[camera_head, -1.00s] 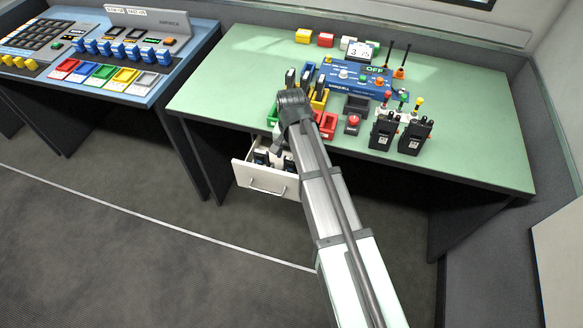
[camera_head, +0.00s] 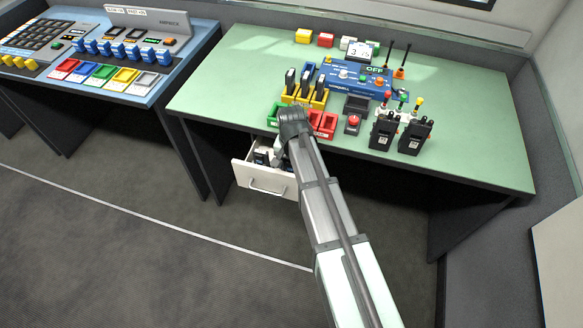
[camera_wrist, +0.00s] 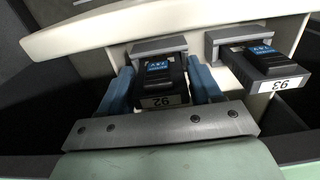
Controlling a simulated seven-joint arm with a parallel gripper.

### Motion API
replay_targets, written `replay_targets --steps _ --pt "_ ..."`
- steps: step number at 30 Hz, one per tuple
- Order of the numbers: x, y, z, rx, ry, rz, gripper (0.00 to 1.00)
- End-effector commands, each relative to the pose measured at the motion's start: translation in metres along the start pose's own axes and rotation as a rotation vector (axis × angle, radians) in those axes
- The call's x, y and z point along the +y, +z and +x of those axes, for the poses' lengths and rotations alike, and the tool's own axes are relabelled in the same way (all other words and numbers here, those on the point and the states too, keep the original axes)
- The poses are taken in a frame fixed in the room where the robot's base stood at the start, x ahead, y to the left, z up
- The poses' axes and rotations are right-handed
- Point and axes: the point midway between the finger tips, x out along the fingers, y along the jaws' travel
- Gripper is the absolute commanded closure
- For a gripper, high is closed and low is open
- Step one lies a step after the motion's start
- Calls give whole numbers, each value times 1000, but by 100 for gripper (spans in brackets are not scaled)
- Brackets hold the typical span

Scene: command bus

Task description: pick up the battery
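A black battery with a blue label, numbered 92 (camera_wrist: 163,82), sits in a grey holder in the drawer (camera_head: 262,186). A second black battery numbered 93 (camera_wrist: 264,66) sits in another holder to its right in the wrist view. My gripper (camera_wrist: 162,84) has its blue fingers on either side of battery 92. The fingers are apart, and a narrow gap shows at the left side of the battery. In the head view my gripper (camera_head: 281,155) is at the open drawer, partly hidden by my arm. A dark battery (camera_head: 262,157) shows inside the drawer there.
The drawer hangs open below the green desk (camera_head: 235,75). On the desk stand yellow holders (camera_head: 305,97) with dark pieces, red bins (camera_head: 322,124), a blue console (camera_head: 355,77) and two black radios (camera_head: 414,137). A blue control desk (camera_head: 140,85) stands to the left.

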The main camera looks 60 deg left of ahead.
Motion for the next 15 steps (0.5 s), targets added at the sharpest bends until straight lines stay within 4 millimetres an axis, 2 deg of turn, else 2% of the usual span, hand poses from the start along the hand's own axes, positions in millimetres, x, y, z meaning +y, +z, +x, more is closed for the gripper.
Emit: replay_targets --steps 2,11,15 --pt "0 0 0 0 0 0 44" --pt "0 0 0 0 0 0 73" --pt "0 0 0 0 0 0 75"
